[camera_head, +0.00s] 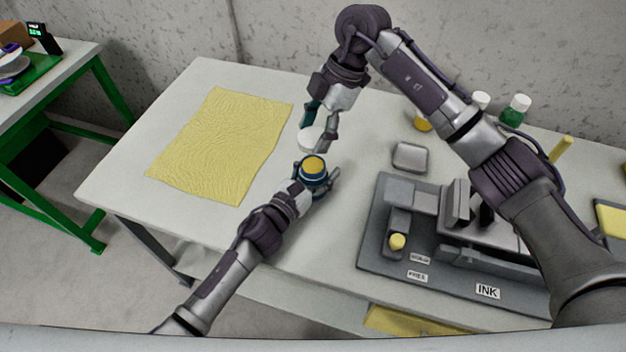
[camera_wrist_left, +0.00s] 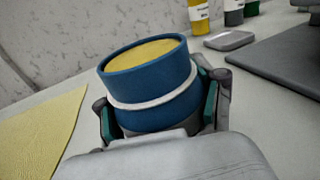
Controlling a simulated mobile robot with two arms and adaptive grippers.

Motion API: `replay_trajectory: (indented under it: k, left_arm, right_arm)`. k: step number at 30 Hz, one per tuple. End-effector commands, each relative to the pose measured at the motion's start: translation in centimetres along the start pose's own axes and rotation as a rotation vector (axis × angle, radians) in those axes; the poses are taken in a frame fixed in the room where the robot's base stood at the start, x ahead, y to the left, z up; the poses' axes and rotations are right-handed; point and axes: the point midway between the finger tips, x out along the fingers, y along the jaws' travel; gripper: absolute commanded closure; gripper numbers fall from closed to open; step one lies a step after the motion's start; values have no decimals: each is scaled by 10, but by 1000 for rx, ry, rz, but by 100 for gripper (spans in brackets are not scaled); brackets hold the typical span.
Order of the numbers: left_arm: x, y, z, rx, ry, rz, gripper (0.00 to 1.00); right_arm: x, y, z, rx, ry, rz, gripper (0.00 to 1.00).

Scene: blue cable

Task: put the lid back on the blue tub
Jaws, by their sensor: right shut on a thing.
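The blue tub (camera_head: 314,181) is upright and open, with yellow contents showing at its top. In the left wrist view the tub (camera_wrist_left: 152,90) has a white band around it and no lid on it. My left gripper (camera_wrist_left: 160,110) is shut on its sides; it also shows in the head view (camera_head: 318,188). I cannot tell whether the tub rests on the table. The white round lid (camera_head: 310,137) is just behind the tub, apart from it. My right gripper (camera_head: 320,132) is shut on the lid, partly hiding it.
A yellow cloth (camera_head: 222,142) lies left on the table. A grey press (camera_head: 455,245) on a dark base stands right. A grey tin (camera_head: 409,157), a yellow jar (camera_head: 423,122) and a green bottle (camera_head: 515,111) are behind. The table's front left is clear.

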Motion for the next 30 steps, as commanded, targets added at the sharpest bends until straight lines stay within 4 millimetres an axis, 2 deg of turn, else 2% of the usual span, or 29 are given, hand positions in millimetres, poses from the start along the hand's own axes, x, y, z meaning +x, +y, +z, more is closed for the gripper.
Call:
replay_trajectory:
  k: [1,10,14,24,30]
  left_arm:
    - [0,0,0,0,0,0,47]
    - [0,0,0,0,0,0,97]
    - [0,0,0,0,0,0,97]
    - [0,0,0,0,0,0,97]
    - [0,0,0,0,1,0,97]
  right_arm:
    - [0,0,0,0,0,0,54]
    - [0,0,0,0,0,0,54]
    - [4,0,2,1,1,-1,54]
    - [44,-1,18,2,10,-4,54]
    - [45,0,18,1,10,-2,54]
